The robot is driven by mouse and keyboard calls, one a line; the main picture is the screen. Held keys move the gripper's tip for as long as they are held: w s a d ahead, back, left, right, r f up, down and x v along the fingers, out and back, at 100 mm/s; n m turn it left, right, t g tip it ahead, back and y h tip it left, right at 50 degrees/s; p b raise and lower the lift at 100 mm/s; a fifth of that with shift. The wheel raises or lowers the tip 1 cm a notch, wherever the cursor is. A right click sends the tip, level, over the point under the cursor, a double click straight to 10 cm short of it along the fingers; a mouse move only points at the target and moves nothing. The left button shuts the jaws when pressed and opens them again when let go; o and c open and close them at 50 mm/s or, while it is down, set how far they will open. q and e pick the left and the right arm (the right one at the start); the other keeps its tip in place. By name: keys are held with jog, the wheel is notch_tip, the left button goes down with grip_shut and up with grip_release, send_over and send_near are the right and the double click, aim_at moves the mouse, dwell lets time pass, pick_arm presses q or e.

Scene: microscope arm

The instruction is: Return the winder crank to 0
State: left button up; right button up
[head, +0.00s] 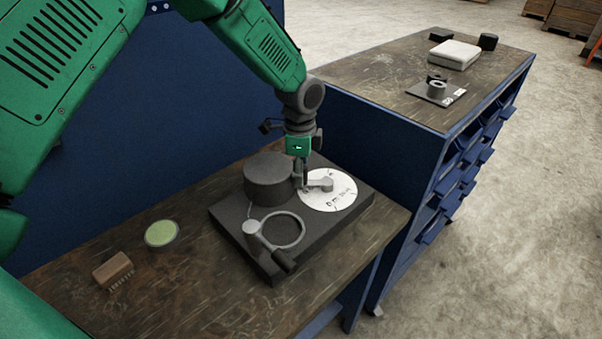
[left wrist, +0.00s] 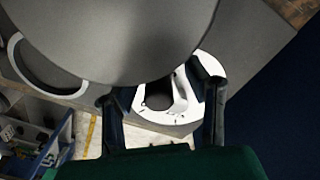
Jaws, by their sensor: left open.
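The winder is a dark grey base plate (head: 232,221) on the bench, carrying a large grey drum (head: 268,181) and a white marked dial (head: 341,197). A light grey crank (head: 320,185) lies across the dial; its exact reading is too small to tell. My left gripper (head: 304,180) points down at the crank's left end, beside the drum, and partly hides it. In the left wrist view the gripper (left wrist: 163,88) is open, its fingers on either side of part of the white dial (left wrist: 205,65). I cannot tell whether they touch the crank. My right gripper is out of view.
A ring on a pivot with a dark handle (head: 284,261) is at the base's front. A green-topped round dish (head: 161,234) and a brown brush-like block (head: 113,270) lie left on the bench. A blue cabinet (head: 395,135) with small items on top stands right.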

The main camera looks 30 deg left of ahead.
pick_arm(q)
jog(key=shift+f, duration=0.35)
jog(key=shift+d+f, duration=0.1)
jog(key=shift+d, duration=0.05)
jog(key=shift+w+d, duration=0.1)
jog(key=shift+d, duration=0.4)
jog(key=shift+c, duration=0.8)
grip_shut()
jog(key=shift+a, duration=0.25)
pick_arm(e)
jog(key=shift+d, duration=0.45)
pick_arm(q)
jog(key=shift+s+n, duration=0.35)
jog(key=shift+n, duration=0.15)
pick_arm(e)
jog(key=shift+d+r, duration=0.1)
